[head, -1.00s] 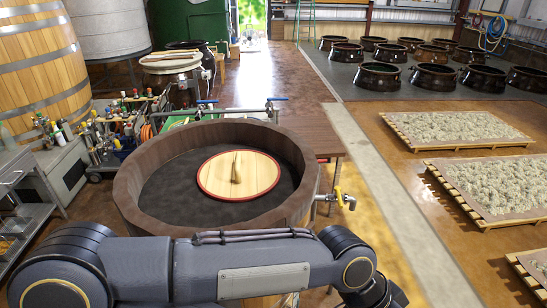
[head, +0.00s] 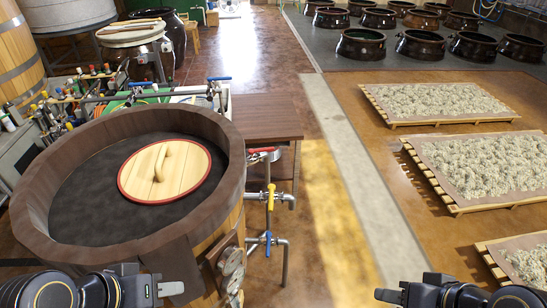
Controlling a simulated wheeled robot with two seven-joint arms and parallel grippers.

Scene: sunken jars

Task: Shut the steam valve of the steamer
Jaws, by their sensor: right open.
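The steamer is a large round wooden tub (head: 215,215) at left, with a dark surface inside. A round pale lid with a red rim (head: 188,183) lies on that surface. On the pipework at the tub's right side are a valve with an upright yellow handle (head: 271,197) and, lower, a valve with a blue handle (head: 267,239). I cannot tell which is the steam valve. My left gripper (head: 172,288) is low in front of the tub, its jaw opening unclear. My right gripper (head: 388,296) is open at the bottom right, apart from the valves.
A brown table (head: 268,115) stands behind the pipes. Pallets of pale material (head: 478,165) lie to the right. The floor between pipes and pallets is clear. Dark jars (head: 361,45) stand far back.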

